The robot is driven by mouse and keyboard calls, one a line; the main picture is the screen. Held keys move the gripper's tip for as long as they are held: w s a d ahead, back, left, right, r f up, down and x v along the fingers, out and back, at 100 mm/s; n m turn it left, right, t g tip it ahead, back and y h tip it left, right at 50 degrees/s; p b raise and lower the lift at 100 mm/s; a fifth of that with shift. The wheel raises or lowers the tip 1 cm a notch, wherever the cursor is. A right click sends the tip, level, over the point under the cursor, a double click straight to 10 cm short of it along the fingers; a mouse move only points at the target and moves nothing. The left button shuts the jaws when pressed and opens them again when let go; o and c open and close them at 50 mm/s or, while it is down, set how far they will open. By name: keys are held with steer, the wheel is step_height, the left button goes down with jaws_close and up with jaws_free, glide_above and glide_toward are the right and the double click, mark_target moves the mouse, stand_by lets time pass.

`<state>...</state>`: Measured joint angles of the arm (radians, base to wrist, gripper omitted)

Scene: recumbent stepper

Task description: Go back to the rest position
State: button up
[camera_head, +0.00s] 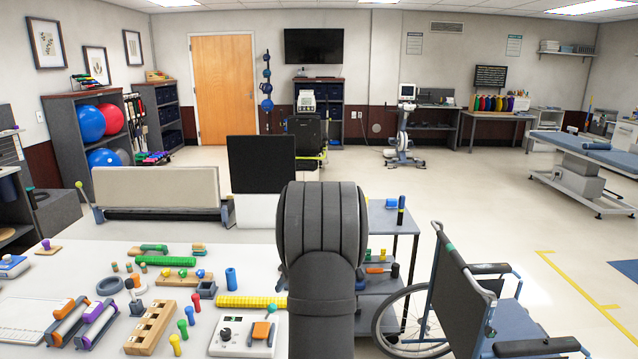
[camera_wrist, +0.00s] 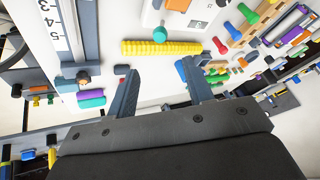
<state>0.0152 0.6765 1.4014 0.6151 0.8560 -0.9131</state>
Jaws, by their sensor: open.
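My gripper (camera_wrist: 157,82) shows in the wrist view with its two grey fingers spread apart. Nothing is between them. Beyond the fingertips is the white table (camera_head: 95,270) with its small exercise items. The yellow ridged bar (camera_wrist: 160,47) lies on the table beyond the fingers; it also shows in the head view (camera_head: 250,302). In the head view my dark arm rises at the middle and hides part of the table's right side.
A wooden block with holes (camera_head: 150,328), a white box with knobs (camera_head: 230,340) and several coloured pegs crowd the table. Right of my arm stand a grey cart (camera_head: 405,222) and a wheelchair (camera_head: 450,285). Open floor (camera_head: 480,205) lies beyond.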

steer(key=x, duration=1.5)
steer(key=shift+f, duration=0.15)
steer(key=shift+w+a+r+h, duration=0.1)
steer(key=shift+a+r+h, duration=0.3)
steer(key=shift+h, duration=0.5)
steer(key=s+r+m+h, duration=0.1)
steer(key=s+r, duration=0.2)
steer(key=r, duration=0.4)
steer(key=s+r+m, duration=0.1)
steer(key=s+r, duration=0.2)
steer(key=r, duration=0.5)
steer(key=shift+d+m+g+h, duration=0.3)
steer(key=shift+d+m+h, duration=0.05)
steer(key=shift+m+h, duration=0.05)
steer(key=shift+r, duration=0.1)
steer(key=n+y, duration=0.2)
steer(key=n, duration=0.1)
glide_above(270, 305)
steer(key=s+d, duration=0.2)
step_height(270, 305, down, 7)
steer(key=shift+f, duration=0.25)
